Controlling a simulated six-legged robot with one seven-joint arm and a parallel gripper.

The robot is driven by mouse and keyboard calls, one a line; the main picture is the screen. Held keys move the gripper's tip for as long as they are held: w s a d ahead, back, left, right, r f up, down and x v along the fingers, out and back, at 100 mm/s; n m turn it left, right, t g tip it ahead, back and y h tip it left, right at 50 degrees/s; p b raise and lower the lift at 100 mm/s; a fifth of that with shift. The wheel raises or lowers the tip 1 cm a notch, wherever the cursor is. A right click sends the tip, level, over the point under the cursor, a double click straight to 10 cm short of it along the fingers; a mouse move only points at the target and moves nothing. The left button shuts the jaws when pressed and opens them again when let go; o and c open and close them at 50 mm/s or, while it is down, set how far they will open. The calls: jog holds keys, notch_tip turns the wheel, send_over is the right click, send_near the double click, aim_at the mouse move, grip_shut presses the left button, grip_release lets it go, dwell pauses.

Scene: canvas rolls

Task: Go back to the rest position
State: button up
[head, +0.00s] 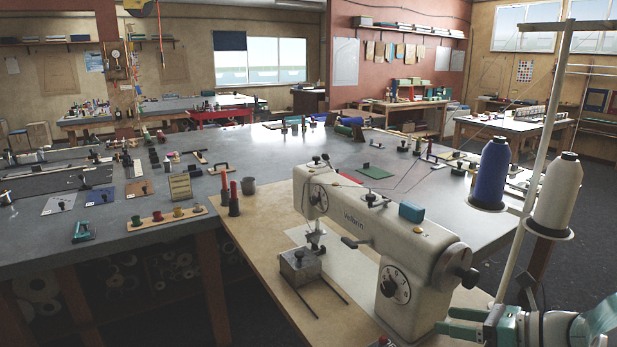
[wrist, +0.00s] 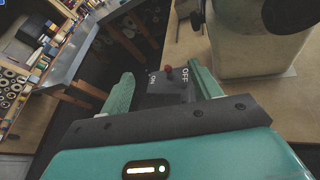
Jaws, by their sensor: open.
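My gripper (head: 462,322) is at the bottom right of the head view, close to the right end of the white sewing machine (head: 385,235). In the wrist view my gripper (wrist: 165,85) has its two green fingers apart with nothing held between them. Beyond the fingers is a dark switch box (wrist: 168,88) marked ON and OFF, with a small red knob. I cannot tell whether the fingers touch it. The machine's pale body (wrist: 255,45) with its dark handwheel fills the upper right of the wrist view.
A blue thread cone (head: 492,172) and a white thread cone (head: 557,195) stand on a rack with a tall pole (head: 540,140), close to my arm. The grey table (head: 270,160) holds several small tools and spools. Dark floor (head: 570,150) lies open at the right.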

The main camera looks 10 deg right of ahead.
jog(key=s+a+n+g+h, duration=0.2)
jog(key=s+a+n+h, duration=0.2)
jog(key=a+n, duration=0.6)
jog(key=s+a+n+g+h, duration=0.3)
jog(key=a+n, duration=0.8)
jog(key=n, duration=1)
jog(key=shift+s+r+h, duration=0.35)
jog(key=shift+s+h, duration=0.25)
jog(key=shift+h, duration=0.5)
jog(key=shift+a, duration=0.1)
